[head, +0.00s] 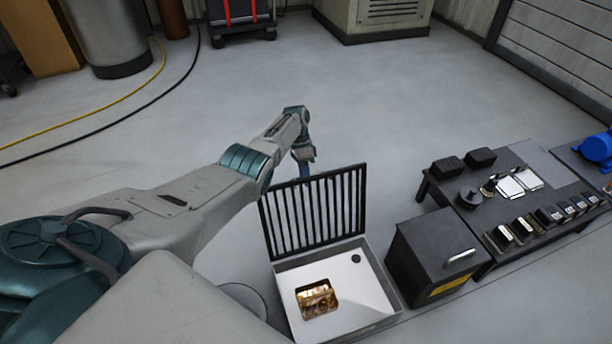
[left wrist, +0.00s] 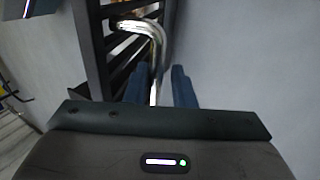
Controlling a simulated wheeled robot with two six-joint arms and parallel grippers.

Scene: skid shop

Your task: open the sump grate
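The sump grate (head: 315,208), a dark barred panel, stands nearly upright at the back edge of the light grey sump box (head: 385,318). The box's inside is exposed. My left gripper (head: 305,172) is behind the grate near its top, its fingertips partly hidden. In the left wrist view, the blue fingers (left wrist: 162,88) stand apart with a bent chrome handle (left wrist: 156,48) between them. The handle runs close to the left finger, with a gap on the right. The grate's dark bars (left wrist: 96,45) show beside it. My right gripper is not in view.
A black box (head: 425,262) with a metal handle stands right of the sump. The floor behind the grate is clear; hoses lie far left.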

